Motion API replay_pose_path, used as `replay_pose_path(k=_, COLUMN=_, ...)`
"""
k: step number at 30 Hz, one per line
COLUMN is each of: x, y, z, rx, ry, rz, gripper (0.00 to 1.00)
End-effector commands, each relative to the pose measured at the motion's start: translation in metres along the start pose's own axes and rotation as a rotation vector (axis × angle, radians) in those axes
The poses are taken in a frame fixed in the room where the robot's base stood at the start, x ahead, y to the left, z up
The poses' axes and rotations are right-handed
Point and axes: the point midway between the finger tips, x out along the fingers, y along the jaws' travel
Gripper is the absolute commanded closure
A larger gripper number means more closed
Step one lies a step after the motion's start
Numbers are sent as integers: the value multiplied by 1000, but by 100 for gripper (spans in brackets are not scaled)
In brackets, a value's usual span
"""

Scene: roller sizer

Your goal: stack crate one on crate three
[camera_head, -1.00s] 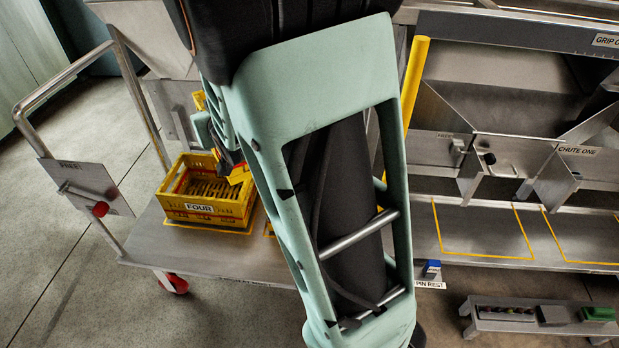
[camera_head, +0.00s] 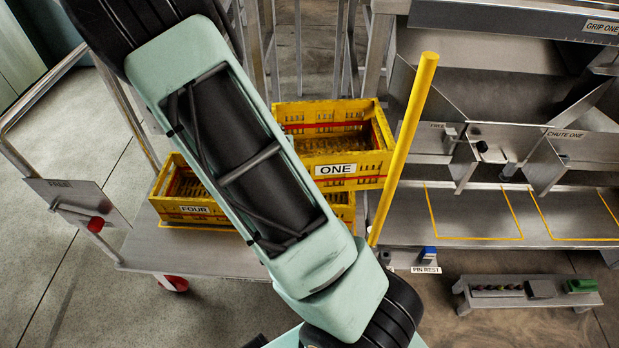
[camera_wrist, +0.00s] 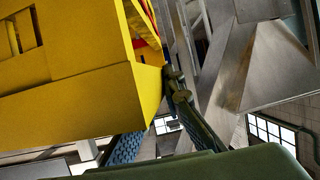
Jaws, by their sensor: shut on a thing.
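Crate one (camera_head: 380,138), yellow with a red stripe and a ONE label, is upright in the head view, right of my arm. Its left part is hidden by the arm. Directly below it shows part of another yellow crate (camera_head: 344,212); its label is hidden, so I cannot tell if it is crate three, or whether the two touch. My gripper (camera_wrist: 160,118) is hidden in the head view. In the wrist view its blue-padded fingers are shut on crate one, whose yellow wall (camera_wrist: 85,105) fills the left side.
Crate four (camera_head: 175,215) stands at the left on the metal cart deck (camera_head: 215,255). A yellow post (camera_head: 412,125) rises close to the right of crate one. Chutes and an outlined shelf (camera_head: 475,215) lie further right. A low rack (camera_head: 525,302) is on the floor.

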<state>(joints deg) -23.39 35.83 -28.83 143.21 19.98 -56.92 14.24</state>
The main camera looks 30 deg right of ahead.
Motion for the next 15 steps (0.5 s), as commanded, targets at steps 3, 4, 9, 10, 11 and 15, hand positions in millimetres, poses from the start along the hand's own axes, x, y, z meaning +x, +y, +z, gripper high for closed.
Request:
replay_pose_path(k=3, x=-4, y=28, z=7, rx=21, ry=-2, rz=64, gripper=100)
replay_pose_path(k=4, x=-5, y=34, z=8, rx=27, ry=-1, rz=76, gripper=100)
replay_pose_path(k=9, x=-10, y=53, z=14, rx=44, ry=0, rz=117, gripper=100)
replay_pose_path(k=10, x=-10, y=54, z=14, rx=46, ry=0, rz=120, gripper=100)
replay_pose_path(k=11, x=-9, y=54, z=15, rx=48, ry=1, rz=123, gripper=100)
replay_pose_path(k=15, x=1, y=46, z=18, rx=48, ry=1, rz=123, gripper=100)
